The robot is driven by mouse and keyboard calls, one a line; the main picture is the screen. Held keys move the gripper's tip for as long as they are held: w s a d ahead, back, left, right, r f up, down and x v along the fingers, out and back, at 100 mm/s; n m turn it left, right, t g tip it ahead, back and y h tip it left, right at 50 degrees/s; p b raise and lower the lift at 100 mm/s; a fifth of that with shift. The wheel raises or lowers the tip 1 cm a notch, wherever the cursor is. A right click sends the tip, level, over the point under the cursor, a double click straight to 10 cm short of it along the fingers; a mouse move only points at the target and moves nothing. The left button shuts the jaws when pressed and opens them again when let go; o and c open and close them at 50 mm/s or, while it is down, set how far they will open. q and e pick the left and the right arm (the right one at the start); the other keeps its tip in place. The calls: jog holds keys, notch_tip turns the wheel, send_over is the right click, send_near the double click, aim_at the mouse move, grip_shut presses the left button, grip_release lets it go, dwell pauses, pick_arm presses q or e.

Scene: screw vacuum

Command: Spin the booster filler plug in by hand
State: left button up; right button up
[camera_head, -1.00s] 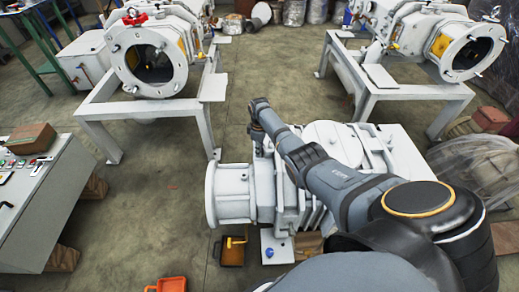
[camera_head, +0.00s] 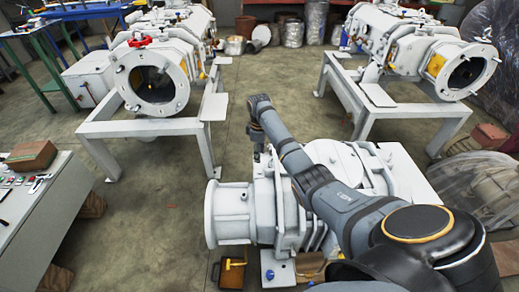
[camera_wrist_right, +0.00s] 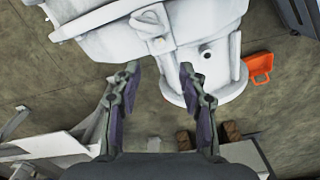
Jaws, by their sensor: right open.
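The white booster pump (camera_head: 265,215) stands in front of me in the head view, its round flange facing left. My right gripper (camera_head: 257,150) hangs over the pump's left part. In the right wrist view my right gripper (camera_wrist_right: 160,76) is open, with nothing between its fingertips. The white pump body (camera_wrist_right: 195,25) lies below and beyond the fingers there. A small dark round opening (camera_wrist_right: 207,55) shows on the pump right of the fingers. I cannot make out the filler plug. My left gripper is out of view.
An orange tray (camera_wrist_right: 261,66) lies on the floor in the wrist view. Two more white machines on stands, left (camera_head: 150,80) and right (camera_head: 465,70), are behind. A control desk (camera_head: 40,205) stands at the left. Open floor (camera_head: 150,210) separates desk and pump.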

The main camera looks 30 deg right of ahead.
notch_tip(320, 180, up, 3)
jog(key=shift+f, duration=0.2)
jog(key=n+b, duration=0.4)
jog(key=n, duration=0.2)
send_over(260, 171)
notch_tip(260, 171, down, 7)
jog(key=shift+a+r, duration=0.1)
jog(key=shift+a, duration=0.05)
notch_tip(260, 171, down, 4)
jog(key=shift+f+b, duration=0.2)
jog(key=shift+b, duration=0.3)
jog(key=shift+f, duration=0.45)
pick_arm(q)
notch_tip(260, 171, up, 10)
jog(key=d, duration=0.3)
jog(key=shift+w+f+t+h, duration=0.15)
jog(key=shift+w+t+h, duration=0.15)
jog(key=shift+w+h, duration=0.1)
